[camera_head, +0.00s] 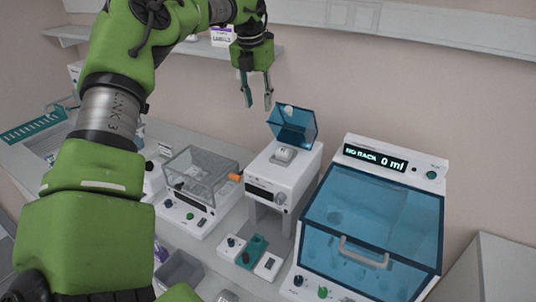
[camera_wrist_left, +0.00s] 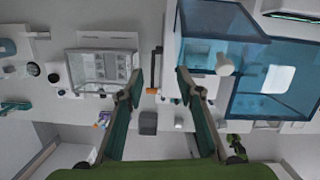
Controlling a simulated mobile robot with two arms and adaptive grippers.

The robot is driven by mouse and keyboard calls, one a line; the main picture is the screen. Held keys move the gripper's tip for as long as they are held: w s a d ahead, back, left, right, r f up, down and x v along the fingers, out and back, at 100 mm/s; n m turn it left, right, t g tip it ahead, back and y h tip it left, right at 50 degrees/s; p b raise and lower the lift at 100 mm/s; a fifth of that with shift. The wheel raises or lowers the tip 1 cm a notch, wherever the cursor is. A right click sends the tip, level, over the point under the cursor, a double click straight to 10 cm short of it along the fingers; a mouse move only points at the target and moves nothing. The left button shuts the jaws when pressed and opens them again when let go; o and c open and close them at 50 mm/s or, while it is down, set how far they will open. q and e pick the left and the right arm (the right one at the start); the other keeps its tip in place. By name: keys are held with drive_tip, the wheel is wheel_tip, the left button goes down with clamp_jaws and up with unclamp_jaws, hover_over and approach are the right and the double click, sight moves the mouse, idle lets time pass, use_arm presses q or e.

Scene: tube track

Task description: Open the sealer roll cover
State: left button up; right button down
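The sealer (camera_head: 284,178) is a white machine in the middle of the bench in the head view. Its blue see-through roll cover (camera_head: 293,126) stands tilted up at the back of the top, with a pale knob (camera_head: 287,109) near its upper edge. A grey-white part (camera_head: 285,155) shows uncovered in front of it. The cover (camera_wrist_left: 218,20) and knob (camera_wrist_left: 224,66) also show right of the fingers in the left wrist view. My left gripper (camera_head: 258,101) is above and left of the cover, its fingers apart and empty (camera_wrist_left: 160,76). My right gripper is out of view.
A larger machine with a blue lid (camera_head: 372,222) and a lit display stands right of the sealer. Small control blocks (camera_head: 252,250) lie in front. Above the sealer is free air below the wall shelf.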

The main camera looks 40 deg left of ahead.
use_arm(q)
wheel_tip(320, 180, up, 6)
drive_tip(key=p, duration=0.1)
drive_tip(key=shift+p, duration=0.3)
drive_tip(key=shift+d, duration=0.1)
idle(0.6)
